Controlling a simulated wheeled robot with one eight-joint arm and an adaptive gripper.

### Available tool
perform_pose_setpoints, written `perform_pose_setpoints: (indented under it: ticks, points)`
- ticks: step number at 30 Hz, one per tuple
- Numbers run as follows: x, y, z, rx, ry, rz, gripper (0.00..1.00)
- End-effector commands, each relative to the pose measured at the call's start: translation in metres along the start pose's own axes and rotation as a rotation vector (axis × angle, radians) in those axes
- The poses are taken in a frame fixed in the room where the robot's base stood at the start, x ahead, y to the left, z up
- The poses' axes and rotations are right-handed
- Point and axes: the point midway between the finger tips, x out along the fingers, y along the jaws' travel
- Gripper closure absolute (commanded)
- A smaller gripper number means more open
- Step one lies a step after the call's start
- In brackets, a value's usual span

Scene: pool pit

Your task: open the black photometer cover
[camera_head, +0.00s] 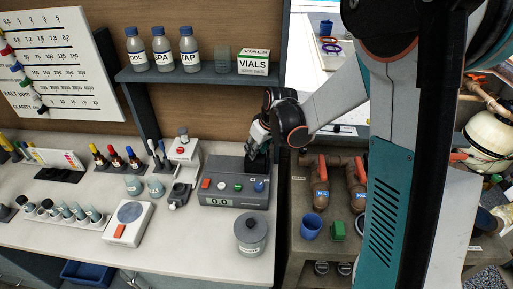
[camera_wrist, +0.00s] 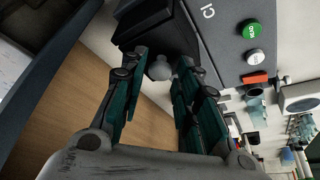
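In the wrist view the black cover (camera_wrist: 160,24) looks like a dark block beside the grey panel (camera_wrist: 232,65). My gripper (camera_head: 260,135) is right above the cover. In the wrist view my gripper's fingers (camera_wrist: 163,62) are apart, with a small grey rounded knob (camera_wrist: 158,69) between or just beyond the tips. I cannot tell whether they touch it.
A shelf (camera_head: 195,73) with bottles and a vials box (camera_head: 253,62) overhangs behind and to the left of my gripper. A lidded grey pot (camera_head: 251,235) stands in front of the photometer. A scale (camera_head: 129,222) and several small bottles are to the left.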

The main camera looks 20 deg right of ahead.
Motion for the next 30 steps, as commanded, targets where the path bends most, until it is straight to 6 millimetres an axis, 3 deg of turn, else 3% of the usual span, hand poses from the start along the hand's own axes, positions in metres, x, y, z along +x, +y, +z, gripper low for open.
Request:
perform_pose_setpoints:
  ticks: [1,3,9,21,30]
  points:
    - [0.000,0.000,0.000,0.000,0.000,0.000,0.91]
    - [0.000,0.000,0.000,0.000,0.000,0.000,1.00]
    - [0.002,-0.003,-0.003,-0.001,0.000,-0.001,1.00]
    - [0.026,-0.065,-0.059,-0.004,0.000,-0.001,1.00]
    - [0.028,-0.073,-0.068,0.000,0.000,0.000,1.00]
